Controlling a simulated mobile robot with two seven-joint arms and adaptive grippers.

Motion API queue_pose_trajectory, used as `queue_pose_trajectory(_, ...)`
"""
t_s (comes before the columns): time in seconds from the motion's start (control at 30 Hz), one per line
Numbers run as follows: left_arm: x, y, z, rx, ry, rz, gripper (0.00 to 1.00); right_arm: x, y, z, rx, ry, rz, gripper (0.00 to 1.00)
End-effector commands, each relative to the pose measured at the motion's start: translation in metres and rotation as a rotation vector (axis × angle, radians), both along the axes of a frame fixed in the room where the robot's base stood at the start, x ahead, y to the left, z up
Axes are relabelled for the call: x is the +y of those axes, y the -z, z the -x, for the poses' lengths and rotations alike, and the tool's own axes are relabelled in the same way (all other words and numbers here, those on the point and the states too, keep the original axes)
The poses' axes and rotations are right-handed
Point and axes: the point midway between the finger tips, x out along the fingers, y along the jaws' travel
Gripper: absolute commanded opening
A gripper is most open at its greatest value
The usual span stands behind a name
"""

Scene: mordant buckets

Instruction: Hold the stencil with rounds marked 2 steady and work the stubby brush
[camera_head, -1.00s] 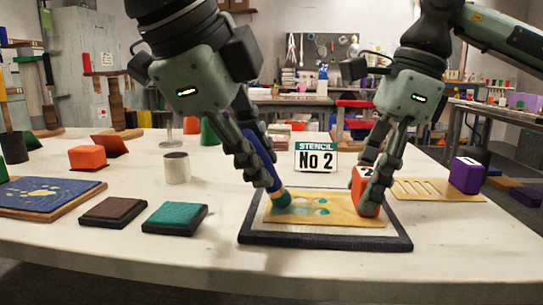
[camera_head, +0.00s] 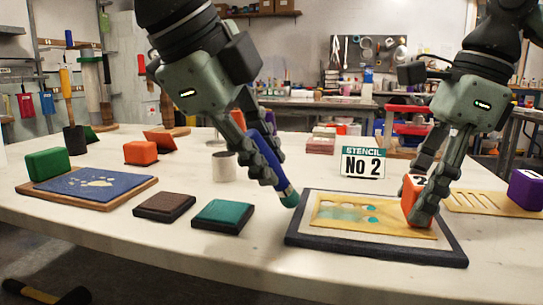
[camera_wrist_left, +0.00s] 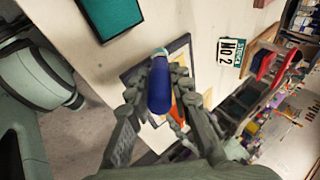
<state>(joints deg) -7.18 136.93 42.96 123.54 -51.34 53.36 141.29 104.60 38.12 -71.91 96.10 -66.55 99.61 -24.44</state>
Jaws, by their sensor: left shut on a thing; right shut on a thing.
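The yellow stencil (camera_head: 345,227) lies on a black-framed board (camera_head: 375,250). Its orange block handle, marked 2 (camera_head: 408,195), is in my right gripper (camera_head: 422,205), which is shut on it. Teal shows in the stencil's round openings; some are hard to make out. My left gripper (camera_head: 270,172) is shut on the stubby blue brush (camera_head: 281,179), tilted with its teal tip downward, at the board's left edge, off the stencil. I cannot tell whether the tip touches anything. The brush's blue handle end fills the jaws in the left wrist view (camera_wrist_left: 160,90).
A teal pad (camera_head: 223,215) and a brown pad (camera_head: 165,206) lie left of the board. A grey cup (camera_head: 223,167) and a "STENCIL No 2" card (camera_head: 363,163) stand behind. A slotted stencil (camera_head: 485,203) with a purple block (camera_head: 525,188) lies at right.

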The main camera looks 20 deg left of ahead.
Motion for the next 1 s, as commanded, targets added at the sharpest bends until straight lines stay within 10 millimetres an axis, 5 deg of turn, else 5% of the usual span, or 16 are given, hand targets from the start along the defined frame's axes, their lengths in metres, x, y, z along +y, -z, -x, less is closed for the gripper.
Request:
queue_pose_trajectory(0.27, -0.002, 0.001, -0.013, 0.000, 0.000, -0.002, 0.00, 0.000, 0.000, 0.000, 0.000, 0.000, 0.000, 0.23)
queue_pose_trajectory(1.0, -0.050, 0.003, -0.012, 0.004, 0.002, -0.001, 0.00, 0.000, 0.000, 0.000, 0.001, -0.001, -0.001, 0.23)
